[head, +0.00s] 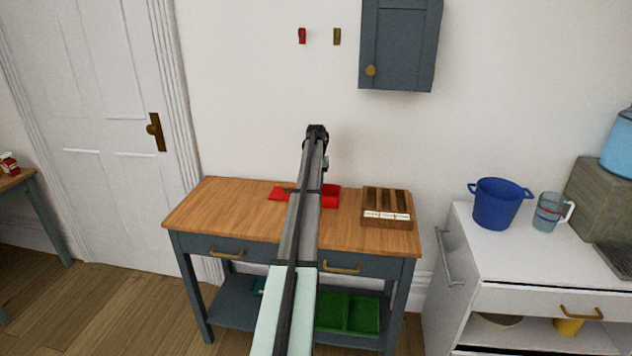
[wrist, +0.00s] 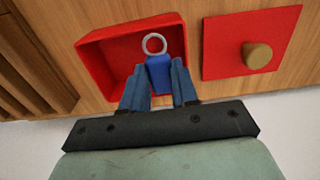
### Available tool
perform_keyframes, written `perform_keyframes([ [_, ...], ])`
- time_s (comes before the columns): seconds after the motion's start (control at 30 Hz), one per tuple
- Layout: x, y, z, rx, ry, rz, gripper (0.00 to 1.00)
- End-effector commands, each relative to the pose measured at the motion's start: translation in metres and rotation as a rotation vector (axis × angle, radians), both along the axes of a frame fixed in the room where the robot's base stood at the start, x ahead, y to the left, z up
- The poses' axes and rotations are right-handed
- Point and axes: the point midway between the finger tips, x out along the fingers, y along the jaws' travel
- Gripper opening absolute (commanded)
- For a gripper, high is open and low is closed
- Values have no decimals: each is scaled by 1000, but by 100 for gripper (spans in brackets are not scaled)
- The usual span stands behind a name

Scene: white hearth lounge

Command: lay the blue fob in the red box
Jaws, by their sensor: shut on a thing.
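The blue fob (wrist: 159,73) with its pale ring (wrist: 154,44) is between the two blue fingers of my gripper (wrist: 160,84), which is shut on it. In the wrist view the fob and ring show against the inside of the open red box (wrist: 105,52). The fingers cross the box's lower edge in that view; the fob's height above the floor of the box cannot be told. In the head view the box (head: 331,197) is on the wooden tabletop, partly behind my arm, and the fob and fingertips are hidden.
A red lid (wrist: 219,55) with a wooden knob (wrist: 256,55) lies beside the box; it also shows in the head view (head: 279,194). A brown compartment tray (head: 387,223) stands to the box's right. The left part of the tabletop (head: 215,205) is clear. A wall cabinet (head: 400,45) hangs above.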

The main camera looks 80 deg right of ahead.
Motion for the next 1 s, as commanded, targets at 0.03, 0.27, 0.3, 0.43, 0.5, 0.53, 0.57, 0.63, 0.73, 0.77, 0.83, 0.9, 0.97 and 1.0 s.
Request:
perform_keyframes([
  [0.03, 0, 0, -1, 0, 0, 0, 0],
  [0.27, 0, 0, -4, 0, 0, 0, 32],
  [0.3, 0, 0, -3, 0, 0, 0, 36],
  [0.43, 0, 0, -3, 0, 0, 0, 49],
  [0.5, 0, 0, -3, 0, 0, 0, 54],
  [0.53, 0, 0, -3, 0, 0, 0, 54],
  [0.57, 0, 0, -3, 0, 0, 0, 54],
  [0.63, 0, 0, -3, 0, 0, 0, 54],
  [0.73, 0, 0, -3, 0, 0, 0, 54],
  [0.77, 0, 0, -2, 0, 0, 0, 54],
  [0.83, 0, 0, 2, 0, 0, 0, 54],
  [0.9, 0, 0, 8, 0, 0, 0, 54],
  [0.97, 0, -1, 16, -1, 0, 0, 54],
  [1.0, 0, -1, 22, -2, 0, 0, 54],
])
